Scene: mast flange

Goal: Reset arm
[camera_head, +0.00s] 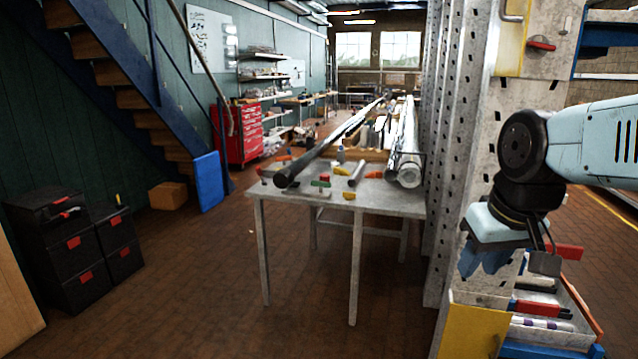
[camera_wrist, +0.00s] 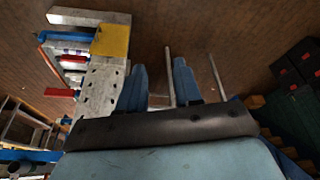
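My gripper (camera_head: 484,262) hangs at the right of the head view, below my pale blue arm, with its blue fingers pointing down. In the wrist view my gripper (camera_wrist: 160,80) shows two blue fingers standing apart with a clear gap. Nothing is held between them. A perforated metal upright (camera_head: 458,130) stands just left of and behind my arm. It also shows in the wrist view, left of the fingers (camera_wrist: 98,92). I cannot tell whether the gripper touches anything; it appears to hang free.
A grey metal table (camera_head: 385,200) carries pipes and small coloured parts. A tool tray (camera_head: 565,300) and a yellow panel (camera_head: 472,330) lie below my gripper. Black boxes (camera_head: 75,245) stand at the left, a red cabinet (camera_head: 240,130) farther back. The brick floor (camera_head: 210,290) between is clear.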

